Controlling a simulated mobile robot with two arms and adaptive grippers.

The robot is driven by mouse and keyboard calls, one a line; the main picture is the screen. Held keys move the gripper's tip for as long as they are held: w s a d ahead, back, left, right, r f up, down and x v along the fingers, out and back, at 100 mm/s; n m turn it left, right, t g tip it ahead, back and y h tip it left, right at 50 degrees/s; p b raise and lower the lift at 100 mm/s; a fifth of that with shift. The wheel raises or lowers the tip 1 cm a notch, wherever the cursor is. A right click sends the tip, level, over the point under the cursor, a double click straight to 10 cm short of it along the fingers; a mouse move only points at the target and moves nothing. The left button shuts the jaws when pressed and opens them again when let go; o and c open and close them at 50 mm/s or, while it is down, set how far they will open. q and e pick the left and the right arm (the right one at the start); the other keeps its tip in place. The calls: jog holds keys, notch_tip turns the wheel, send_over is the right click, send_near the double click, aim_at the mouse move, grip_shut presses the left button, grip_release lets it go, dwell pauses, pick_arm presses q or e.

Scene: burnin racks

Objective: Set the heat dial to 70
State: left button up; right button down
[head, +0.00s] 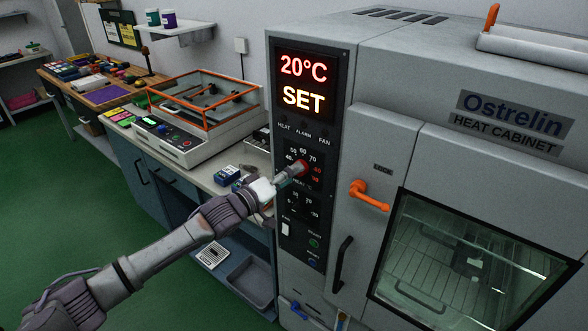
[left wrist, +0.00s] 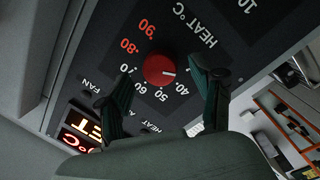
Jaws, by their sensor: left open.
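The heat dial is a red round knob (left wrist: 159,70) on the dark control panel (head: 315,205). Its white mark points right in the left wrist view, close to 40 on the printed scale. The 70 label (left wrist: 124,74) is at the dial's lower left in that view. My left gripper (left wrist: 161,68) is open, with one dark green finger on each side of the dial; I cannot tell whether they touch it. In the head view the left gripper (head: 290,174) is at the panel and partly covers the dial. The display (head: 304,82) reads 20°C and SET. My right gripper is not in view.
A second dial scale (head: 300,201) lies below, with a white switch (head: 286,229) and buttons under it. An orange lock handle (head: 369,196) and black door handle (head: 341,265) stand out to the right. A workbench (head: 208,178) with equipment stands at left.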

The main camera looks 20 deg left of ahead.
pick_arm(q)
jog(key=shift+x, duration=0.8)
jog(key=c, duration=1.2)
jog(key=shift+o, duration=0.2)
